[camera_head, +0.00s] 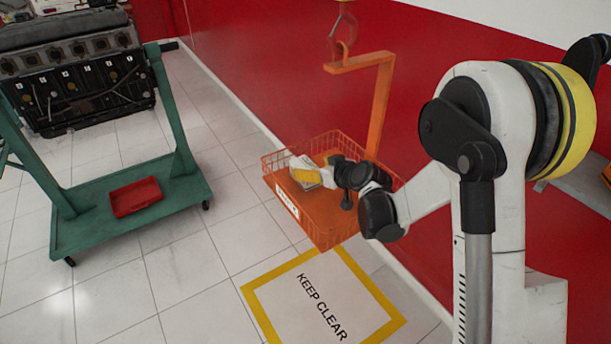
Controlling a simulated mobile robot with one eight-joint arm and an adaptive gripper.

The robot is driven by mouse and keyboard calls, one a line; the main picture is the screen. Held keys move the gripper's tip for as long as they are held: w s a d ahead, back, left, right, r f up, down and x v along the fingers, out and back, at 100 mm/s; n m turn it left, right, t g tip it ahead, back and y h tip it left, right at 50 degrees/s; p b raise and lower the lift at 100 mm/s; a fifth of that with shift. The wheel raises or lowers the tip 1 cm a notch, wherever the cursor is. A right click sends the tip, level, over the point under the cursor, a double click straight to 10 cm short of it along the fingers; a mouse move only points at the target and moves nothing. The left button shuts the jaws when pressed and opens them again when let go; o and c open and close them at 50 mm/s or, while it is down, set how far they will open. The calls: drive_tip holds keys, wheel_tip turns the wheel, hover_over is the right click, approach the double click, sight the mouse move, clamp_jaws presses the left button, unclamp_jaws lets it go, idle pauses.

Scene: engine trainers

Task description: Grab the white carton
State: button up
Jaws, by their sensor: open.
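A small white carton (301,164) with a yellow part sits in the orange wire-sided basket (322,232), toward its left side. My gripper (332,176) is over the basket, just right of the carton, reaching in from the right. It is open. The arm's wrist and the gripper's dark body hide part of the basket, and I cannot tell whether the fingers touch the carton.
The basket hangs by an orange arm (380,105) from a hook (343,30) beside the red wall. A green engine stand (95,228) with a red tray (135,197) stands left. A yellow-bordered "KEEP CLEAR" floor marking (322,305) is in front. The tiled floor between is free.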

sight(305, 165)
drive_tip(key=b+x, duration=0.2)
drive_tip(key=x, duration=0.3)
drive_tip(key=shift+a, duration=0.1)
drive_tip(key=shift+s+r, duration=0.1)
drive_tip(key=c, duration=1.5)
drive_tip(key=shift+r, duration=0.1)
